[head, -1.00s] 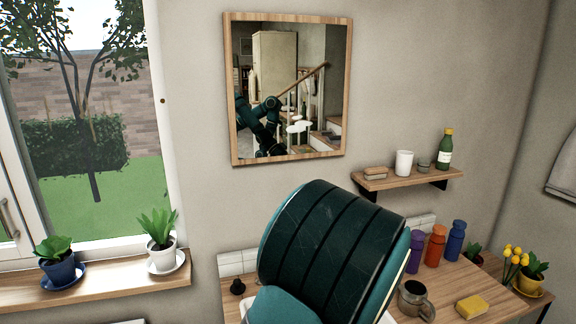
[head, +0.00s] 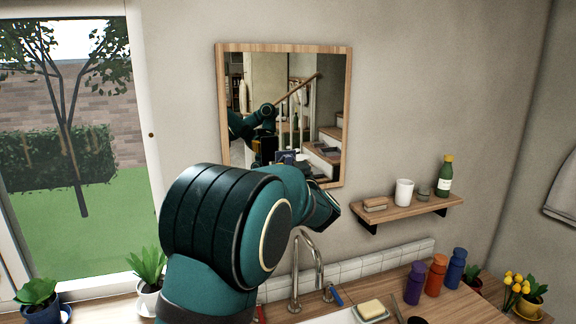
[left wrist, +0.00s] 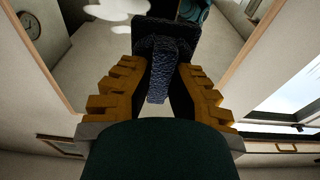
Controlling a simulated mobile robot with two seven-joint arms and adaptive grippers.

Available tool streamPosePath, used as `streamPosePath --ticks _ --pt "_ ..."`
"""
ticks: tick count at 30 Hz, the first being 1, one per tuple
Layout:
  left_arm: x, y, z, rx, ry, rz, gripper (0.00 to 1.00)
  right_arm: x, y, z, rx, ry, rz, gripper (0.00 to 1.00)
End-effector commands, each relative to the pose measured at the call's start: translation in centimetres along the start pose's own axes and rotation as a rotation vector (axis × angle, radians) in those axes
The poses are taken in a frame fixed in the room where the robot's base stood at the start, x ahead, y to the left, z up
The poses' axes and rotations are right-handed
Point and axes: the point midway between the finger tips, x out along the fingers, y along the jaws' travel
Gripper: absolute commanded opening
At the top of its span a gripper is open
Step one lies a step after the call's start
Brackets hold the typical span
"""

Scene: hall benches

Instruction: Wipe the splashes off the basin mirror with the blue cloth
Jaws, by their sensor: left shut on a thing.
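The basin mirror (head: 283,90) hangs on the wall in a wooden frame. White splashes (left wrist: 105,12) show on the glass at the upper left of that view. My right gripper is not in view.
Below the mirror stand a tap (head: 295,285) and a soap dish (head: 371,311). A shelf (head: 410,209) with a white cup (head: 404,192) and green bottle (head: 445,176) is to the right. Coloured bottles (head: 436,275) stand on the counter.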

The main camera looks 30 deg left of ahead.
Motion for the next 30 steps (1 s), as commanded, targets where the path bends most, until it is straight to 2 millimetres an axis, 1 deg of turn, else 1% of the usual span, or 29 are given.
streamPosePath --ticks 5,13,18,24,30 --pt "1.1 -0.1 0.1 0.003 0.003 -0.006 0.00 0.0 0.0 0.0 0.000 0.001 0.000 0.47" --pt "3.8 -0.1 0.4 0.003 0.003 -0.005 0.00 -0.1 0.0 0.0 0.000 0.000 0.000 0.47" --pt "5.1 -0.1 0.6 0.003 0.003 -0.004 0.00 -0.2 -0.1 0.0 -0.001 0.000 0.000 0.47" --pt "5.8 -0.1 0.7 0.001 0.002 -0.002 0.00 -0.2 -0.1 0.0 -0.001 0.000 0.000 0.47" --pt "5.9 -0.1 0.7 0.001 0.001 -0.001 0.00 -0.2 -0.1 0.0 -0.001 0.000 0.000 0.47"
